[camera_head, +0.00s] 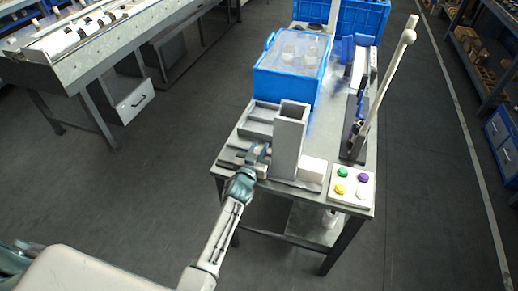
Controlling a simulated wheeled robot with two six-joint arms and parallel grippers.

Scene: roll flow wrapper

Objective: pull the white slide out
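A white block (313,169), which looks like the white slide, sits at the foot of a tall grey rectangular chute (291,138) at the near end of the metal table. It shows on the chute's right side. My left gripper (258,152) is on the chute's left side, low over the grey tray. Its fingers are small and dark here, so I cannot tell whether they are open or shut, or whether they touch anything. My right gripper is not in view.
A button panel (352,186) with several coloured buttons is at the table's near right corner. A tall white-knobbed lever (389,83) rises behind it. A blue bin (291,72) stands behind the chute. Grey trays (257,124) lie left of the chute. The floor left of the table is clear.

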